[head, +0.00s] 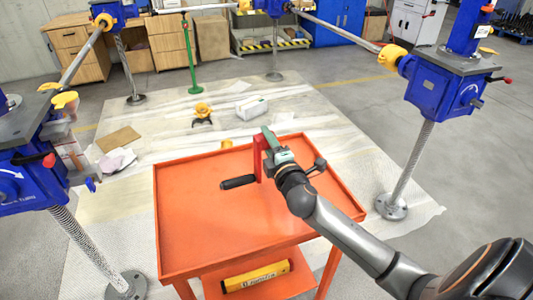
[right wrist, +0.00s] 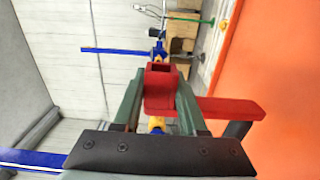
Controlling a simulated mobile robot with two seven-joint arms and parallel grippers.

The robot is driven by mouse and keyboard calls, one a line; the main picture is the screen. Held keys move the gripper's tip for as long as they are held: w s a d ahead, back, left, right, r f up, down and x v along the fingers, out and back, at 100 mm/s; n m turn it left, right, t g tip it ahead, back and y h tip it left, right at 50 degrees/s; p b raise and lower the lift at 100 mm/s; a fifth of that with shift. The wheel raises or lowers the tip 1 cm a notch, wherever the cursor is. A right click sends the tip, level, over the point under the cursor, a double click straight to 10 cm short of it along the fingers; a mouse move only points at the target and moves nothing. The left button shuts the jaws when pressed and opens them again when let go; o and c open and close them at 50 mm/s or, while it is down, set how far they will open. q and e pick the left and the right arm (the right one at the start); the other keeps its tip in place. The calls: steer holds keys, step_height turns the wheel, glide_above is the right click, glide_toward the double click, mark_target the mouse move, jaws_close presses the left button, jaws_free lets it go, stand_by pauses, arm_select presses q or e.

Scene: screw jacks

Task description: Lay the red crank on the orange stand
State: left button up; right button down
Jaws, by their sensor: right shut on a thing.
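The orange stand (head: 205,215) is a tray-topped cart in the middle of the head view, with a raised rim. My right gripper (head: 268,139) is over the back part of its top, shut on the red crank (head: 258,160). The crank's red arm hangs down from the fingers, and its black handle (head: 238,182) points left, close above the tray. In the right wrist view the crank's red square-holed end (right wrist: 160,88) sits between the green fingers, and its arm runs right towards the orange surface. I cannot tell whether the crank touches the stand. My left gripper is not in view.
Blue screw jacks stand on the left (head: 25,165) and right (head: 445,85), with threaded posts and round feet. A yellow level (head: 256,276) lies on the stand's lower shelf. The tray top is otherwise clear. A white box (head: 251,107) lies on the floor sheet behind.

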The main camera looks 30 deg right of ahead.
steer(key=shift+w, duration=0.15)
arm_select(q)
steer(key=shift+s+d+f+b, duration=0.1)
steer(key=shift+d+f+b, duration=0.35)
steer(key=shift+b, duration=0.2)
arm_select(e)
step_height(320, 180, down, 3)
steer(key=shift+w+d+f, duration=0.1)
steer(key=shift+f, duration=0.05)
steer(key=shift+f, duration=0.2)
steer(key=shift+c, duration=2.3)
jaws_free()
steer(key=shift+f, duration=0.15)
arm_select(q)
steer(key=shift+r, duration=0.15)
